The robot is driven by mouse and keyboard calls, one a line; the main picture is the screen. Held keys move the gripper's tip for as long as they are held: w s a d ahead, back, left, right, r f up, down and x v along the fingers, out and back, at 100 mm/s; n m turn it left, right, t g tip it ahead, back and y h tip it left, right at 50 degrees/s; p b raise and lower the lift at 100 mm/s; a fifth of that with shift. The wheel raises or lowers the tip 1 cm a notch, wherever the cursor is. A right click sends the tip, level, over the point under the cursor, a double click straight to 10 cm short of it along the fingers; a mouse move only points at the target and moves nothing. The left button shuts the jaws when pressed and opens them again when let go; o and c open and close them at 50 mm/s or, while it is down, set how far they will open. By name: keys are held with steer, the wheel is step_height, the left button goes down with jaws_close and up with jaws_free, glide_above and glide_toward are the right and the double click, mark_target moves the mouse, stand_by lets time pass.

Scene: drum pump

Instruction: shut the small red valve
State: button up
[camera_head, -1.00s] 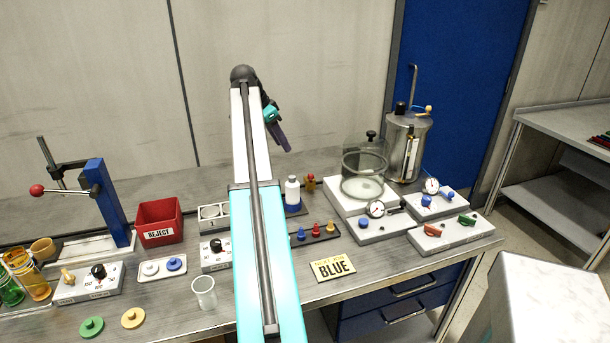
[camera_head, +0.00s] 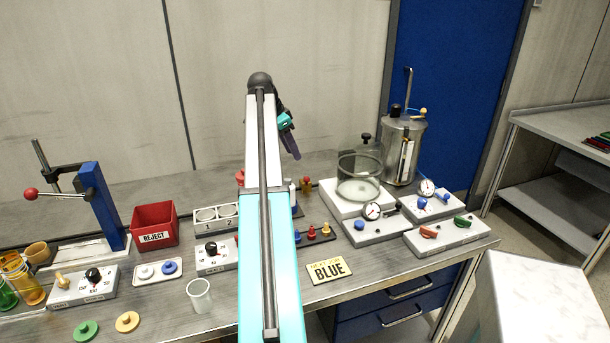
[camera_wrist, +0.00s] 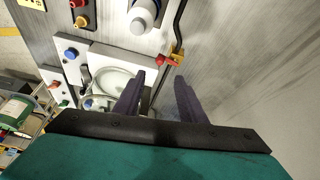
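A small valve with a brass body and a red handle (camera_wrist: 165,60) sits on a dark pipe in the wrist view. In the head view it shows at the back of the bench (camera_head: 307,184), beside the white bottle, partly blurred by its size. Whether it is open or shut I cannot tell. My gripper (camera_wrist: 160,76) is open and empty, its two purple fingers apart, with the red handle seen beyond the fingertips. In the head view my gripper (camera_head: 296,156) hangs above the back of the bench, apart from the valve.
A glass bell jar (camera_head: 359,178) on a white base and a steel drum (camera_head: 404,150) stand right of the valve. The white bottle (camera_wrist: 144,14) and coloured pegs (camera_head: 311,233) are close by. My arm hides part of the bench. The wall lies behind.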

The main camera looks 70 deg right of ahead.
mark_target(306, 178)
steer(key=p+x, duration=0.2)
steer(key=x, duration=1)
steer(key=shift+s+f, duration=0.15)
steer(key=shift+f, duration=0.1)
steer(key=shift+c, duration=0.2)
jaws_close()
